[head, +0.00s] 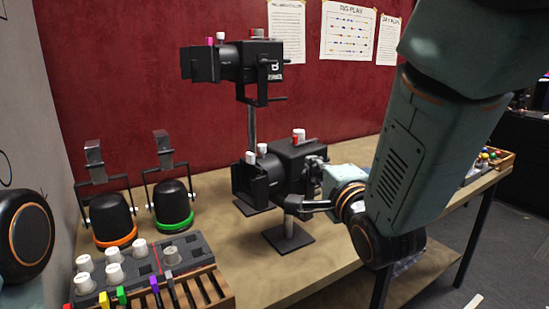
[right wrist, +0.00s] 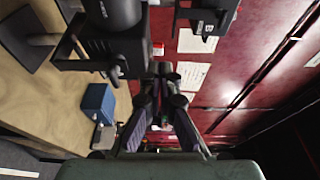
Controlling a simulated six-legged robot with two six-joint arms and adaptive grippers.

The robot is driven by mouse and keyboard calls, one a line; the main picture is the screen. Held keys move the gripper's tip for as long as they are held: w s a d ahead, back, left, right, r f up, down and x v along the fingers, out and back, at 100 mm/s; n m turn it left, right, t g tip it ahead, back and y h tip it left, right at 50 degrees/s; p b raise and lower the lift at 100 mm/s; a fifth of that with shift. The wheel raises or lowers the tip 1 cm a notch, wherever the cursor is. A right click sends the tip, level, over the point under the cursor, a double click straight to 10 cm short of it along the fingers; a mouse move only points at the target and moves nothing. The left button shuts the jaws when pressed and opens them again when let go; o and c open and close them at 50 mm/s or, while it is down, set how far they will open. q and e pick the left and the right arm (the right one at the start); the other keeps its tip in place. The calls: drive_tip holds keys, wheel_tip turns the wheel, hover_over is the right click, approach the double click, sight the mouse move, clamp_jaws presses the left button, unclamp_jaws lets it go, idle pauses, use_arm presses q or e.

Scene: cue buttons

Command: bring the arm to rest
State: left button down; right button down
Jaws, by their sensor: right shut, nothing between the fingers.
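My right arm comes in from the upper right in the head view and bends over the table. My right gripper (head: 314,172) is small and dark there, beside the lower black stage lamp (head: 293,155), and partly hidden by its own wrist. I cannot tell whether it touches the lamp. In the right wrist view the gripper (right wrist: 161,70) is shut, with its fingertips together and nothing between them. A part of my left arm shows at the left edge of the head view, but its gripper is out of frame.
An upper black lamp (head: 262,62) sits on a pole. Two lamps with orange (head: 115,238) and green (head: 174,223) rings stand at left, behind a console (head: 190,250) with white knobs and coloured sliders. A tray (head: 505,158) is at right. A blue box (right wrist: 97,105) shows in the wrist view.

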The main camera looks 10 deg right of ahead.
drive_tip(key=s+d+f+n+g+h+b, duration=0.1)
drive_tip(key=s+f+n+g, duration=0.3)
drive_tip(key=f, duration=0.6)
drive_tip(key=s+d+f+n+g+b, duration=0.1)
drive_tip(key=s+f+n+g, duration=0.25)
drive_tip(key=f+n, duration=0.45)
drive_tip(key=s+d+f+n+g+h+b, duration=0.1)
drive_tip(key=s+d+f+n+g, duration=0.3)
drive_tip(key=f, duration=0.9)
drive_tip(key=s+f+g+b, duration=0.2)
drive_tip(key=s+f+g, duration=0.1)
drive_tip(key=s+f, duration=0.7)
drive_tip(key=s+a+f+g+b, duration=0.1)
drive_tip(key=s+f+g+b, duration=0.1)
drive_tip(key=s+f, duration=0.7)
drive_tip(key=s+g, duration=0.1)
drive_tip(key=s, duration=0.7)
drive_tip(key=shift+s+a+f, duration=0.15)
drive_tip(key=shift+f, duration=0.2)
drive_tip(key=shift+g, duration=0.25)
drive_tip(key=shift+w+n, duration=0.2)
drive_tip(key=shift+n, duration=0.1)
